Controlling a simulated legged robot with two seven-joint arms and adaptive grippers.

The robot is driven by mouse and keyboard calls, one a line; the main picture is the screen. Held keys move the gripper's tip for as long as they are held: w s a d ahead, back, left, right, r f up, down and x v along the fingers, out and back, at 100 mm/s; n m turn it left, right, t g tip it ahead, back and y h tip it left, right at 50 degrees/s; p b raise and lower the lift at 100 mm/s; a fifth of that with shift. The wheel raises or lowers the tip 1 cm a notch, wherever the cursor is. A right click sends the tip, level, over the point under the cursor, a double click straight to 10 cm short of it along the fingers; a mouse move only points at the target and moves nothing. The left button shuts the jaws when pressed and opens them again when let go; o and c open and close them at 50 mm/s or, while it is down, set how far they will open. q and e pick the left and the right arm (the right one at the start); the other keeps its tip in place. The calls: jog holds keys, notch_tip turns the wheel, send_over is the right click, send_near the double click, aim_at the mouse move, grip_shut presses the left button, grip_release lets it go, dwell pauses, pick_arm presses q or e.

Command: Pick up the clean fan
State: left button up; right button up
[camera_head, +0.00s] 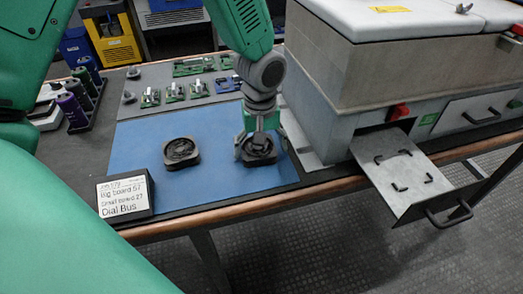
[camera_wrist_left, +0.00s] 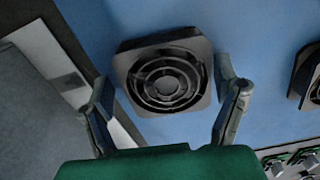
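Two dark square fans lie on the blue mat (camera_head: 225,182). One fan (camera_head: 180,152) is at the mat's middle left, and the other fan (camera_head: 258,150) is at its right, under my left gripper (camera_head: 257,146). In the left wrist view, this fan (camera_wrist_left: 164,72) sits between the spread fingers of my left gripper (camera_wrist_left: 168,108), with blue mat showing beside the right finger. The second fan (camera_wrist_left: 312,78) is cut off at the right edge. I cannot tell from these views which fan is clean. My right gripper is not in view.
A grey machine (camera_head: 375,60) with an open drawer (camera_head: 400,176) stands at the right. A sign (camera_head: 125,197) stands at the mat's front left. Small boards (camera_head: 175,92) lie behind the mat, and a rack of spools (camera_head: 80,103) is at the left.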

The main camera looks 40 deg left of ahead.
pick_arm(q)
jog(key=shift+a, duration=0.25)
jog(key=c, duration=0.7)
jog(key=shift+a+f, duration=0.15)
jog(key=shift+a, duration=0.15)
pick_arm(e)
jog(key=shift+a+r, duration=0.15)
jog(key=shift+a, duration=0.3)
pick_arm(q)
notch_tip(320, 180, up, 10)
jog(key=p, duration=0.3)
jog(key=shift+d, duration=0.15)
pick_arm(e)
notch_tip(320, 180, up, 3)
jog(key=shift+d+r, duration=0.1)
